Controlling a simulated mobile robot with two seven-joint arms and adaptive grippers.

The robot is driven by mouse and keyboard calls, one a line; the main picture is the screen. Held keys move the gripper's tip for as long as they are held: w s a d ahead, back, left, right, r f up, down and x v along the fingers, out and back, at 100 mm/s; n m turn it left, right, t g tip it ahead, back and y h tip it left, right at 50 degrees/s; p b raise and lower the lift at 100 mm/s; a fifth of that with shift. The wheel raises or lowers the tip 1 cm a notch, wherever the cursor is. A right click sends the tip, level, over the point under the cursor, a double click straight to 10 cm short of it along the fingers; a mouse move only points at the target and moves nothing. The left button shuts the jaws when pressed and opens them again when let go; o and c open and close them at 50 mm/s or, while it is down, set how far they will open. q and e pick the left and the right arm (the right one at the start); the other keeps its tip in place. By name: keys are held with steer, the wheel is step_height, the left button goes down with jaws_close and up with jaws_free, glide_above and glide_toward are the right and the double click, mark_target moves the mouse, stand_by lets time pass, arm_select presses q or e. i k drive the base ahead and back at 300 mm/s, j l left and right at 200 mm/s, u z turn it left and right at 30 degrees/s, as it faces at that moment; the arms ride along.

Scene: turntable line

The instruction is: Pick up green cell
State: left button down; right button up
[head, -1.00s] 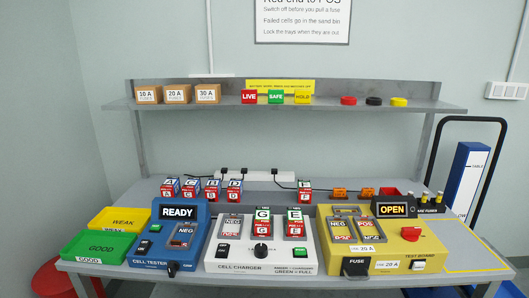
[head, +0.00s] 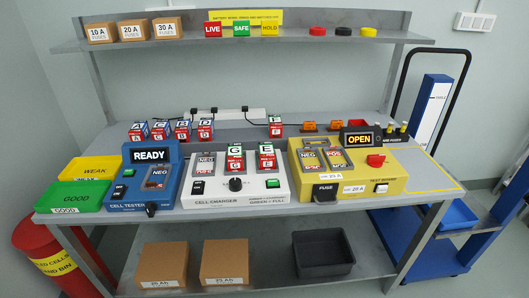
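Several small block cells are in the head view. Cell G (head: 235,158) and cell E (head: 267,158) stand in the white cell charger (head: 237,200); both have green lettered tops above red and white bodies. Cells A (head: 139,132), C (head: 161,131), B (head: 183,130) and D (head: 205,129) stand in a row at the back left, with blue tops. Neither gripper is in view.
The blue cell tester (head: 140,190) reads READY; the yellow test board (head: 345,175) reads OPEN. Green GOOD (head: 75,197) and yellow WEAK (head: 92,169) trays sit at the left. A red sand bin (head: 50,255) stands on the floor. A dark grey bin (head: 323,254) is on the lower shelf.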

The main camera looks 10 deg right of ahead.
mark_target(267, 156)
steer(key=i+l+u, duration=0.1)
steer(key=l, duration=0.35)
steer(key=i+l, duration=0.15)
steer(key=l, duration=0.25)
steer(key=i+l+u, duration=0.15)
steer(key=l, duration=0.3)
